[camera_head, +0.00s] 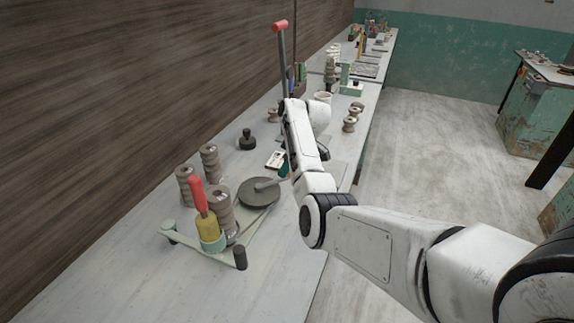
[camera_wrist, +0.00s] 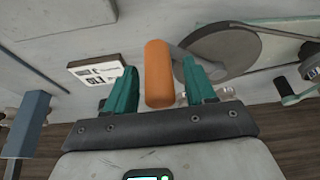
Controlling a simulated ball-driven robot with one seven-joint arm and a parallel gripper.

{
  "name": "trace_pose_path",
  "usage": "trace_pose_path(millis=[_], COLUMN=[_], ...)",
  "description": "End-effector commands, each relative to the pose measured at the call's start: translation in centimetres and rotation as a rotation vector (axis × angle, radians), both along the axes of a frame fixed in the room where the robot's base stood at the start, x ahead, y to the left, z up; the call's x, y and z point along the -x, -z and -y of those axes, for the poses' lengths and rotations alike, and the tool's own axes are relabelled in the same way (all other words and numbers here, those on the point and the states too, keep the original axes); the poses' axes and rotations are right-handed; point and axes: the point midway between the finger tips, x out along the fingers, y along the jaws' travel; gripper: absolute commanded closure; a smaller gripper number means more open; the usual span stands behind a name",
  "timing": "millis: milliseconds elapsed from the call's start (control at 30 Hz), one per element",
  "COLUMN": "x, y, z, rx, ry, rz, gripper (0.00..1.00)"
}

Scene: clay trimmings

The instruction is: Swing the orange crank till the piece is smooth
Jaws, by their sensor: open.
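The orange crank handle (camera_wrist: 157,75) stands between the two teal fingers of my gripper (camera_wrist: 159,68) in the wrist view, with a visible gap on each side. A grey crank arm (camera_wrist: 187,58) runs from it to a round grey disc (camera_wrist: 222,52). In the head view the disc (camera_head: 259,193) lies on the bench and the crank arm (camera_head: 268,184) reaches toward my gripper (camera_head: 284,168). There the orange handle is hidden behind my gripper and arm. I cannot make out how smooth the piece is.
The bench (camera_head: 150,275) runs along a wooden wall. A yellow tool with a red grip (camera_head: 208,226), stacked grey spools (camera_head: 209,160) and a black knob (camera_head: 247,140) stand near the disc. The floor (camera_head: 430,140) at right is clear.

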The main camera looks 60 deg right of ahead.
Motion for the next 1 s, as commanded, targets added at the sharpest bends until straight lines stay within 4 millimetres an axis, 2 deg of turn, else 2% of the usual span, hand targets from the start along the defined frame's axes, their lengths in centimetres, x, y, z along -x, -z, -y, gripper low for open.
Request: trace_pose_path(millis=[300,867,1000], x=[-0.09,-0.09,-0.09], y=[0.18,0.15,0.14], z=[-0.02,-0.01,-0.02], rx=[0.000,0.000,0.000], ry=[-0.001,0.000,0.000], rz=[0.000,0.000,0.000], gripper=[0.46,1.00,1.00])
